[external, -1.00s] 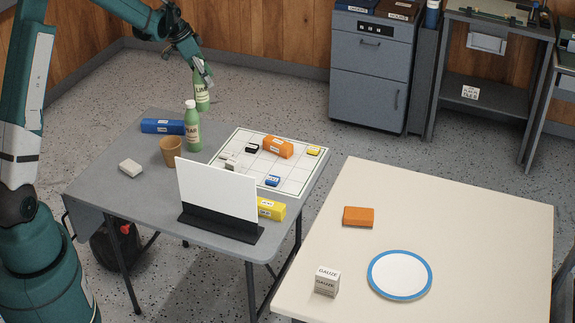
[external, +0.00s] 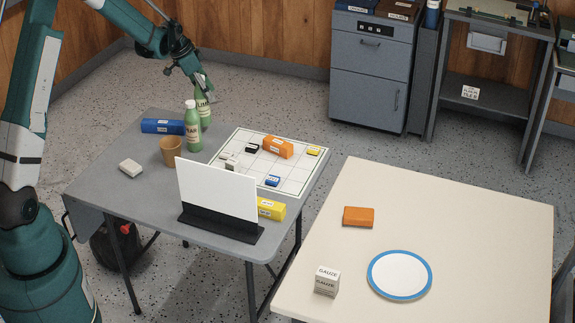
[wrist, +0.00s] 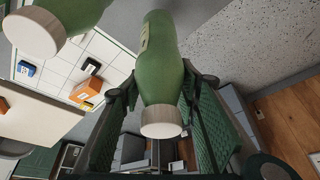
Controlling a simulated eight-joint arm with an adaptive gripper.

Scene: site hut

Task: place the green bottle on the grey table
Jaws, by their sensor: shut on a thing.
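A green bottle (external: 204,112) with a pale label is upright at the back edge of the grey table (external: 120,180). My gripper (external: 200,84) is shut on its upper part from above. In the wrist view this bottle (wrist: 160,65) lies between the fingers, its pale cap (wrist: 163,121) towards the camera. A second green bottle (external: 192,132) with a white cap stands on the grey table just in front and hides the held bottle's lower part. I cannot tell if the held bottle touches the tabletop.
Near the bottles are a blue box (external: 162,126), a brown cup (external: 170,152) and a gridded board (external: 292,176) with several small blocks. A white upright panel (external: 215,190) and a yellow box (external: 270,208) stand in front. A cream table (external: 480,220) is at right.

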